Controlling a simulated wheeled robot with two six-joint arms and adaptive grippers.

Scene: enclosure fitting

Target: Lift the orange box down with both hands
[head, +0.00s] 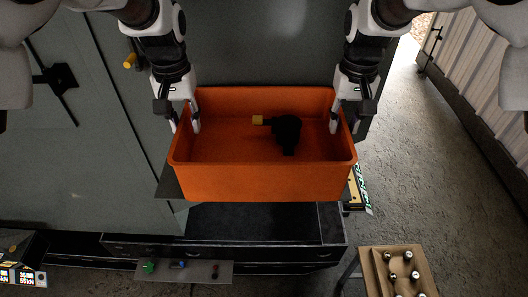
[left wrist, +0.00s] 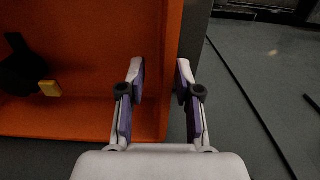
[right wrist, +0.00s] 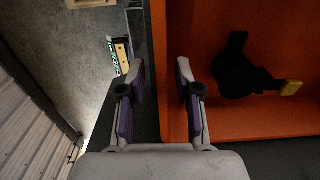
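The orange box (head: 262,182) is an open-topped bin in the middle of the head view, level and upright. Inside it lies a black part (head: 287,130) with a yellow end. My left gripper (head: 184,127) is at the box's left wall, one finger inside and one outside. In the left wrist view its fingers (left wrist: 160,72) stand apart around the wall, with a gap showing. My right gripper (head: 345,127) straddles the right wall in the same way. In the right wrist view its fingers (right wrist: 160,72) are also apart. What bears the box is mostly hidden beneath it.
A dark cabinet (head: 265,222) stands below the box. A small wooden stand (head: 374,254) with several round knobs is at lower right. A grey strip (head: 190,270) with small coloured parts is at lower left. Open floor (head: 430,185) lies to the right.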

